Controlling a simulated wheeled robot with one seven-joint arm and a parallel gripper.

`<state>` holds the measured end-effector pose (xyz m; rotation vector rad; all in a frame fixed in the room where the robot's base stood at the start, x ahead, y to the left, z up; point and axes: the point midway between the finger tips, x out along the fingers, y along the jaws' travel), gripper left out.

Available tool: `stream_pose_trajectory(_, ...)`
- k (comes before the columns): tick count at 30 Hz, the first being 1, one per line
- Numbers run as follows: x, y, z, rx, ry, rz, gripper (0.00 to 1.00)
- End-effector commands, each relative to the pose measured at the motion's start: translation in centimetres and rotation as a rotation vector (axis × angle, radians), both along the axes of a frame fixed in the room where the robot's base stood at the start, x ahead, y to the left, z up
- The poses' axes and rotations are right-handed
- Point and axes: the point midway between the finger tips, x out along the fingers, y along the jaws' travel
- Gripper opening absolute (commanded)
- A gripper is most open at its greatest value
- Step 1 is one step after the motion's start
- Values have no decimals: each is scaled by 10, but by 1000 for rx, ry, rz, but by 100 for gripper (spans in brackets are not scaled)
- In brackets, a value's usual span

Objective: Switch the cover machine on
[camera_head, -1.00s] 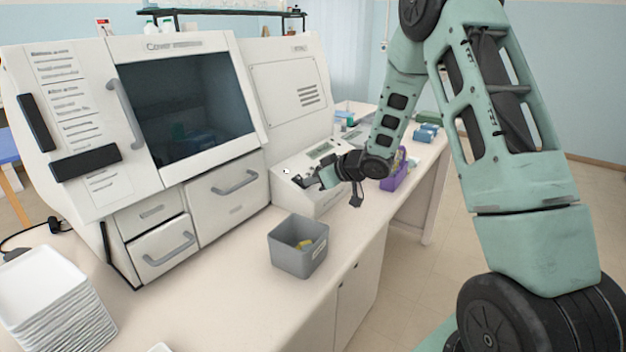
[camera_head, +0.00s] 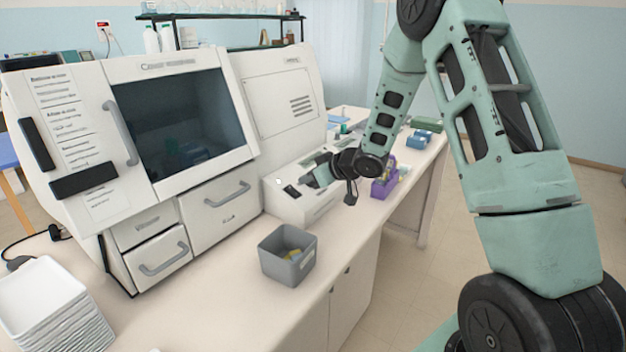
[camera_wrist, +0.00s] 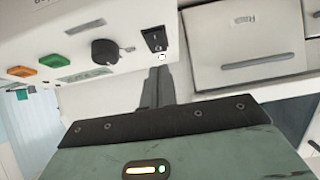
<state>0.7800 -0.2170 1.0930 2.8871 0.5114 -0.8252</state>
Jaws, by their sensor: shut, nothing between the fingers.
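The cover machine (camera_head: 215,185) is a large white unit with a dark window at the left and a low control section at its right end. In the wrist view its panel (camera_wrist: 60,25) carries a black rocker switch (camera_wrist: 155,40), a black knob (camera_wrist: 104,52), a green button (camera_wrist: 54,60) and an orange button (camera_wrist: 20,71). A small dark patch, probably the switch, shows in the head view (camera_head: 291,191). My gripper (camera_head: 308,181) is at the control section. In the wrist view my shut, empty fingers (camera_wrist: 160,72) point toward the switch, just below it. I cannot tell whether they touch the panel.
A grey bin (camera_head: 288,266) with yellow items stands on the counter in front of the machine. A purple rack (camera_head: 384,186) and blue boxes (camera_head: 424,138) are beyond my gripper. White trays (camera_head: 45,300) are stacked at the lower left. The front counter (camera_head: 230,310) is partly clear.

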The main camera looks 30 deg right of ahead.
Motion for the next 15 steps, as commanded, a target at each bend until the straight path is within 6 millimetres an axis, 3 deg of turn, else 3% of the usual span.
stream_pose_trajectory(2,3,6,15,1,-1,3,0)
stream_pose_trajectory(4,-9,-1,11,-1,-1,0,0)
stream_pose_trajectory(15,-66,-21,30,-1,-1,0,0)
